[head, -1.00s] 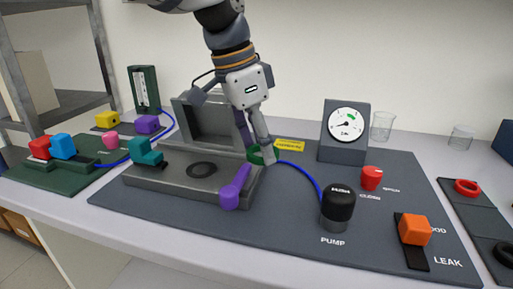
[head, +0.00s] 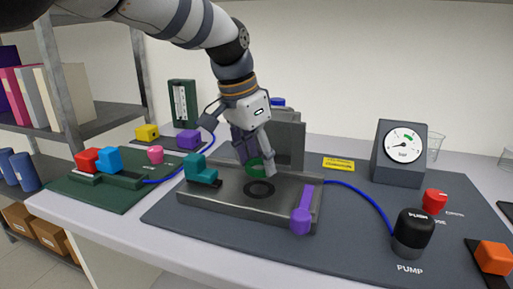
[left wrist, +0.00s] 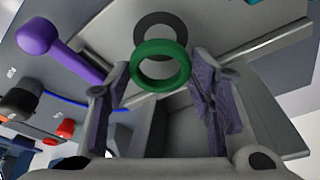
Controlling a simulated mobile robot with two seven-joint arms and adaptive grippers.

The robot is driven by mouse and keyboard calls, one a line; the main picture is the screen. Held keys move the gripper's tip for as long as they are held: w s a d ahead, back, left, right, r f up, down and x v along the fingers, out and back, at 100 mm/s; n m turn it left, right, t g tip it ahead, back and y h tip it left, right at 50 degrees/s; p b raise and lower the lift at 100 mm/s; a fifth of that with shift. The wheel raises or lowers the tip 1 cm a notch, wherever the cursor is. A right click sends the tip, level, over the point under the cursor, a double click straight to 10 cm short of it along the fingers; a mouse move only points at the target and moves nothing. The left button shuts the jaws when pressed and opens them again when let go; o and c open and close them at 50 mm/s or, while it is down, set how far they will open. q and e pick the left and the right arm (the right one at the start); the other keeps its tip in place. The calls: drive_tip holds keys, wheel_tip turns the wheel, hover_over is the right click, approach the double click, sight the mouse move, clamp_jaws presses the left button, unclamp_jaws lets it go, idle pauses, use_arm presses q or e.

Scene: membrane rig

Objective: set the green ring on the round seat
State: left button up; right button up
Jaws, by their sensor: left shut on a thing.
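The green ring (head: 254,168) is between the fingers of my left gripper (head: 257,160), which is shut on it. In the head view they hang over the grey metal rig (head: 222,203), just behind and above the round seat (head: 249,190), a dark flat ring on the rig's plate. In the left wrist view the green ring (left wrist: 160,85) lies between the fingertips (left wrist: 160,72) and overlaps the lower part of the dark seat (left wrist: 139,33). The ring looks apart from the seat, but the exact gap is hard to tell. My right gripper is out of view.
A teal clamp (head: 201,172) stands at the rig's left and a purple lever (head: 301,215) at its right front. The rig's raised lid (head: 290,142) is behind. A black pump (head: 411,233), gauge (head: 399,153) and blue hose (head: 362,193) are right.

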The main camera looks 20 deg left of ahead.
sight(260, 189)
use_arm(q)
drive_tip(key=shift+a+f, duration=0.1)
drive_tip(key=shift+f, duration=2.1)
drive_tip(key=shift+f, duration=0.15)
drive_tip(key=o, duration=1)
drive_tip(key=v, duration=1.2)
